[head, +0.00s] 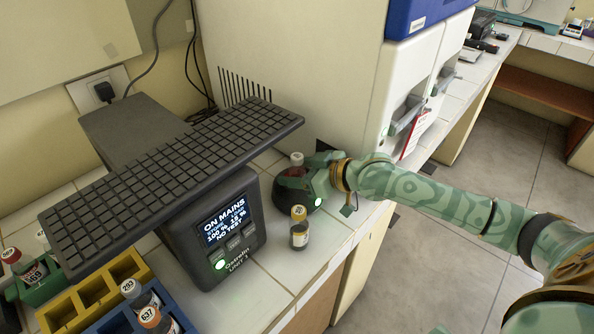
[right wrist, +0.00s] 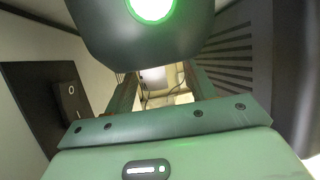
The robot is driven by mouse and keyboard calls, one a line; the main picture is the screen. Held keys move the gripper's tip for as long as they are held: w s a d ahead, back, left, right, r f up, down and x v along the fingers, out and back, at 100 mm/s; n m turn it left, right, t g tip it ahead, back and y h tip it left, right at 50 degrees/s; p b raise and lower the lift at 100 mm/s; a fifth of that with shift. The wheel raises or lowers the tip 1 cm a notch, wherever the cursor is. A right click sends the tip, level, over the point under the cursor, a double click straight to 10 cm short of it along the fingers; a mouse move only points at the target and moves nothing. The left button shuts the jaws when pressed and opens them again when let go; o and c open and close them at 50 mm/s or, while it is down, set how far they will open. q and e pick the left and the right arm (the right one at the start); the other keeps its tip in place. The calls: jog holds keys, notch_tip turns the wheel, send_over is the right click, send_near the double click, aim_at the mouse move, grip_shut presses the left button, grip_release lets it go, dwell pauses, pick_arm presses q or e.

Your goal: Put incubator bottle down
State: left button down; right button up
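My right gripper (head: 318,180) reaches in from the right, low over the counter, beside a dark rounded device with a green light (head: 290,203). A bottle with a pale pinkish cap (head: 297,160) stands upright at this device, right by the gripper; its lower part is hidden. In the right wrist view the two fingers (right wrist: 162,95) are apart with a bright gap between them, and I see no bottle clearly held. The dark device (right wrist: 110,35) fills the top of that view. A small dark bottle with a yellow cap (head: 299,236) stands upright on the tiled counter in front. My left gripper is not in view.
A black unit with a lit display (head: 228,228) carries a wide gridded platform (head: 175,180) to the left. Yellow (head: 95,300) and blue racks (head: 120,318), with several capped bottles, stand at lower left. A large cream cabinet (head: 300,70) rises behind. The counter edge is close to the yellow-capped bottle.

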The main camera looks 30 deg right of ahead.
jog(key=shift+s+r, duration=0.1)
jog(key=shift+r, duration=0.05)
jog(key=p+v, duration=0.4)
jog(key=v, duration=0.7)
jog(key=shift+s+d+p, duration=0.25)
jog(key=shift+s+p, duration=0.05)
jog(key=shift+r, duration=0.1)
dwell(0.8)
